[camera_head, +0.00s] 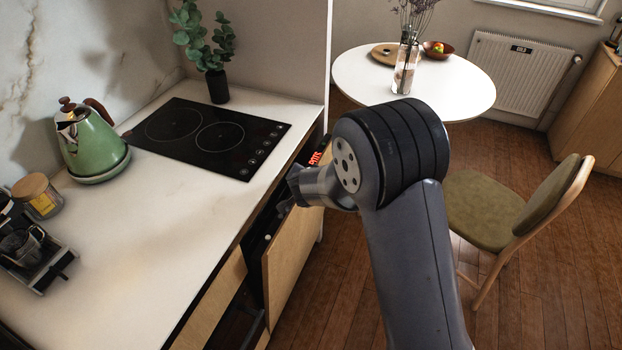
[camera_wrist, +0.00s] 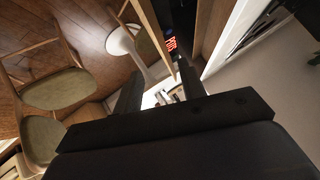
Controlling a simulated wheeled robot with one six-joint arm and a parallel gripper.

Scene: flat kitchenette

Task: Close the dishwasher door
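The dishwasher door (camera_head: 291,258) is a light wood panel below the counter front. It stands ajar, with a dark gap between it and the cabinet. My gripper (camera_head: 287,192) is by the counter's front edge, above the top of this panel. In the wrist view my gripper (camera_wrist: 160,82) has its two dark fingers apart, with nothing clearly held between them. A wood panel edge (camera_wrist: 152,38) runs beyond the fingers there. I cannot tell whether the fingers touch the door. My arm hides part of the cabinet front.
The white counter (camera_head: 150,240) holds a green kettle (camera_head: 92,150), a black hob (camera_head: 208,137) and a potted plant (camera_head: 217,85). A red-lit display (camera_head: 315,158) sits under the counter edge. A chair (camera_head: 490,210) and round table (camera_head: 455,85) stand right, on open wooden floor.

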